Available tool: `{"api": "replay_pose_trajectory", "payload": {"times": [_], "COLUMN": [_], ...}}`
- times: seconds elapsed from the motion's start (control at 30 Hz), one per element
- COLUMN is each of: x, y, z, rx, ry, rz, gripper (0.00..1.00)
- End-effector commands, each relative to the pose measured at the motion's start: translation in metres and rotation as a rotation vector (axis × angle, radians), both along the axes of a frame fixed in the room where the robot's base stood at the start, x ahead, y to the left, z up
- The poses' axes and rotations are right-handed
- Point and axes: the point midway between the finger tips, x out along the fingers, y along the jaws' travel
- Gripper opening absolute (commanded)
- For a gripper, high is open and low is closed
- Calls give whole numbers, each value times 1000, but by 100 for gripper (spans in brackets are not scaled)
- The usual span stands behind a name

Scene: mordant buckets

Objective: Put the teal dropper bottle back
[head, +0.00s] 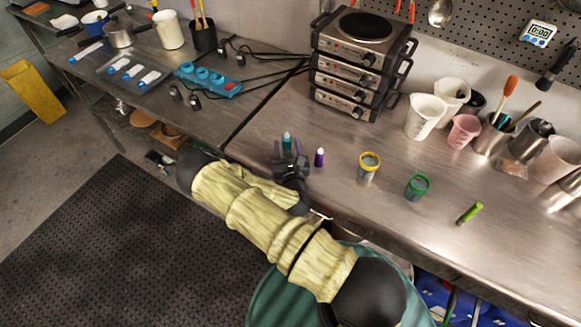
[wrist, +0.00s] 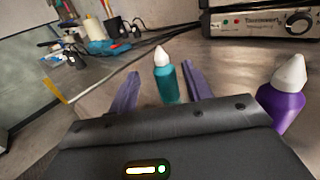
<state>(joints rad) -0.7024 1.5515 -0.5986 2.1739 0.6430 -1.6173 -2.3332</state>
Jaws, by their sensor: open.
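The teal dropper bottle (head: 286,142) with a white tip stands upright on the steel bench near its front edge. In the wrist view the teal bottle (wrist: 166,82) shows between the two purple fingers of my gripper (wrist: 161,85), with a gap on each side. My gripper (head: 288,150) is open and low over the bench. I cannot tell how deep the bottle is between the fingers. A purple dropper bottle (head: 319,158) stands just right of my gripper and also shows in the wrist view (wrist: 284,103).
A yellow-rimmed jar (head: 369,167), a green-rimmed jar (head: 417,187) and a green stick (head: 469,213) are further right. Stacked hot plates (head: 360,65) stand behind. A blue power strip (head: 208,79) and cables lie on the left bench. Bare steel lies between gripper and hot plates.

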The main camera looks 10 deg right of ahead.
Motion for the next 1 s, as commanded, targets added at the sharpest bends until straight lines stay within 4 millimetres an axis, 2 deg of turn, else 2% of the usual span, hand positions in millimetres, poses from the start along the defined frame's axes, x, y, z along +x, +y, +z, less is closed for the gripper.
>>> {"api": "replay_pose_trajectory", "payload": {"times": [0.3,0.43,0.6,1.0], "x": [-57,-75,-83,-83], "y": [6,9,10,10], "z": [-5,-4,-1,-1], "rx": [-5,-3,-1,0], "ry": [4,3,1,0], "rz": [0,2,2,1], "gripper": [50,50,50,50]}}
